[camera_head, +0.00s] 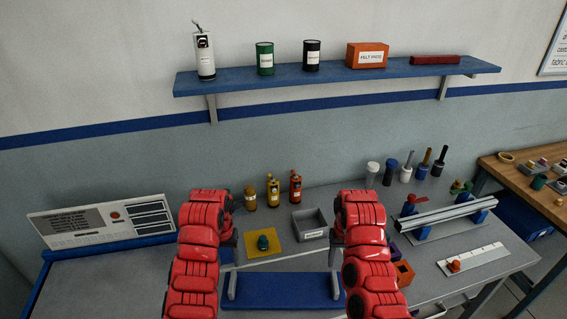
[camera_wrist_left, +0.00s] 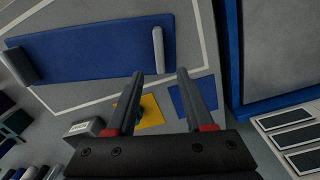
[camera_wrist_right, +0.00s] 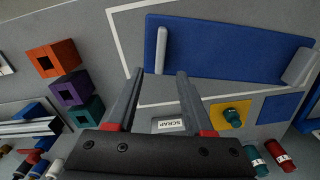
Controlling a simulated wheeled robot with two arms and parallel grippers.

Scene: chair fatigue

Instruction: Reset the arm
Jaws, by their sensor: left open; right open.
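My left arm (camera_head: 200,250) and right arm (camera_head: 365,255), both red, reach over the grey workbench side by side. My left gripper (camera_wrist_left: 171,72) is open and empty, with its two grey fingers apart. My right gripper (camera_wrist_right: 160,70) is also open and empty, its fingers wider at the tips. Both point down above the bench, near the blue plate (camera_head: 282,290) with two grey posts. In the head view the grippers are mostly hidden behind the forearms.
A yellow mat (camera_head: 251,248) holds a dark green knob (camera_head: 263,242). A grey SCRAP bin (camera_head: 310,222), bottles (camera_head: 273,190), an orange hollow block (camera_head: 404,273) and a rail fixture (camera_head: 440,215) stand around. A control panel (camera_head: 105,222) is at left; a shelf (camera_head: 340,75) hangs above.

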